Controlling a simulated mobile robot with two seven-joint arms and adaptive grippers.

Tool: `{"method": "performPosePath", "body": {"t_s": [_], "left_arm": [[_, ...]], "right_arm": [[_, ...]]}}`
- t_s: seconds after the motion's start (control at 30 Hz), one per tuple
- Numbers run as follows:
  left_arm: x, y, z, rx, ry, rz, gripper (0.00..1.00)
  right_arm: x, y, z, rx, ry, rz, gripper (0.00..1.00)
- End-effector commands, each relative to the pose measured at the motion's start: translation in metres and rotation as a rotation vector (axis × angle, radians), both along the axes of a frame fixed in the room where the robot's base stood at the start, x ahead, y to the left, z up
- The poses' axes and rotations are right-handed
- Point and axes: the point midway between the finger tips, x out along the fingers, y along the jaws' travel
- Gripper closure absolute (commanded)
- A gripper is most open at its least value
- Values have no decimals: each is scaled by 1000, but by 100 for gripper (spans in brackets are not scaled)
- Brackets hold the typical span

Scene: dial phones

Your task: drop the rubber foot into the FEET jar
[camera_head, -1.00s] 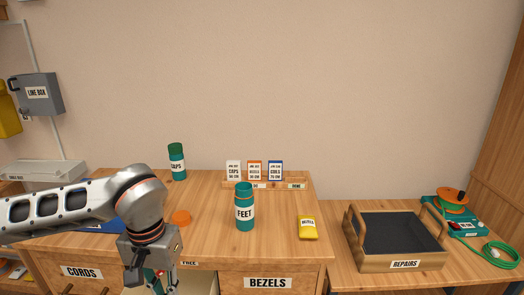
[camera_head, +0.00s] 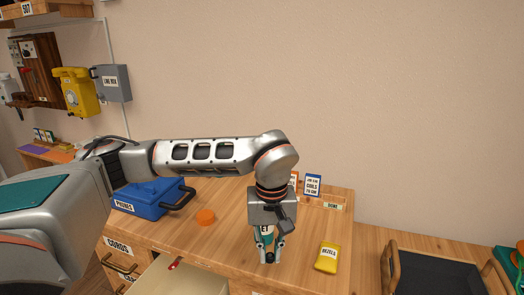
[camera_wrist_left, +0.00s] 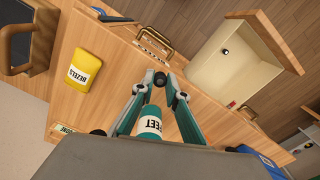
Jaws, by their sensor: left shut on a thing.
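My left gripper (camera_head: 268,258) points down in front of the teal FEET jar (camera_head: 264,232). It is shut on a small black rubber foot (camera_wrist_left: 160,79), which shows between the fingertips in the left wrist view. The gripper and wrist hide most of the jar in the head view, including its mouth. In the left wrist view the jar (camera_wrist_left: 150,122) shows its label behind the fingers. I cannot tell the gap between foot and jar. My right gripper is not in view.
A yellow BEZELS packet (camera_head: 327,257) lies right of the gripper. A drawer (camera_wrist_left: 235,70) stands open, with a small dark round thing inside. A tray (camera_head: 435,270) is at right.

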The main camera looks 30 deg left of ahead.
Motion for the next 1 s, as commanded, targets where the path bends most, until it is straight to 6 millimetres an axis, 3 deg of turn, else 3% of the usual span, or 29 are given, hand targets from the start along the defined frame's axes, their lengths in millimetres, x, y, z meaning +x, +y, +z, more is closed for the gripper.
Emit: {"method": "performPosePath", "body": {"t_s": [0.03, 0.1, 1.0], "left_arm": [[6, 4, 16, 1, -11, 114, 94], [12, 8, 27, 0, -15, 288, 94], [83, 78, 146, -11, -26, 2530, 94]], "right_arm": [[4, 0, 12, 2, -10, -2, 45], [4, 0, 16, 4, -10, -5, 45], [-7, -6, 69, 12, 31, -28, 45]]}}
